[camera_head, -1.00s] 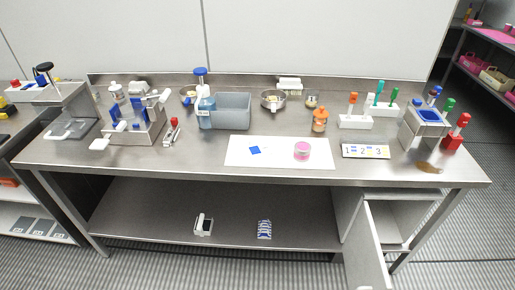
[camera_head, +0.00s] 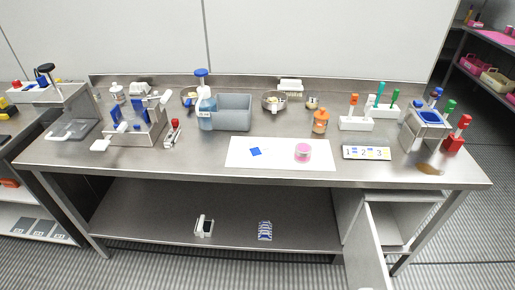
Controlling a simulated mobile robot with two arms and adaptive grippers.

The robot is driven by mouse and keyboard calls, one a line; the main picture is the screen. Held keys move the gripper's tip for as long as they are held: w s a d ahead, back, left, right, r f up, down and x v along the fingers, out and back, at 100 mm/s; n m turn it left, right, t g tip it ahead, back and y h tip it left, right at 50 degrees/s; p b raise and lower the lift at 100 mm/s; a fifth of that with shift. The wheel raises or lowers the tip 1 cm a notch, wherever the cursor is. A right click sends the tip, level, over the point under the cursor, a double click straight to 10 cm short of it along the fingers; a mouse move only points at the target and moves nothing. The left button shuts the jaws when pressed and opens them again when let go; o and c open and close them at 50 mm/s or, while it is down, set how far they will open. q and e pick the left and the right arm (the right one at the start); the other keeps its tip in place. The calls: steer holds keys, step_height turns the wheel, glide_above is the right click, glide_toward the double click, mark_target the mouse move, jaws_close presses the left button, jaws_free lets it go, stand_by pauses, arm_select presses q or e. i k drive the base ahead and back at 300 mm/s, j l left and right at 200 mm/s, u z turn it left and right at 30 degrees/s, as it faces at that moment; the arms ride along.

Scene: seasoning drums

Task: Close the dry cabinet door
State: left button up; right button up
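The dry cabinet (camera_head: 399,222) is a pale grey box under the right end of the steel table. Its door (camera_head: 366,252) stands open, swung out toward me from the cabinet's left side, and its lower part runs out of the bottom of the picture. The inside of the cabinet looks empty. Neither of my grippers shows in the head view.
The steel table (camera_head: 205,165) carries a white mat (camera_head: 240,160), a grey bin (camera_head: 234,112), an orange bottle (camera_head: 320,121) and several tool holders. Its lower shelf (camera_head: 160,215) holds two small items. The striped floor in front looks clear.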

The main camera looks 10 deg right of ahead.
mark_target(365, 265)
steer(key=l+z, duration=0.1)
steer(key=z, duration=0.3)
steer(key=i+z, duration=0.1)
steer(key=z, duration=0.25)
steer(key=l+z, duration=0.1)
steer(key=z, duration=0.3)
steer(key=i+z, duration=0.1)
steer(key=z, duration=0.3)
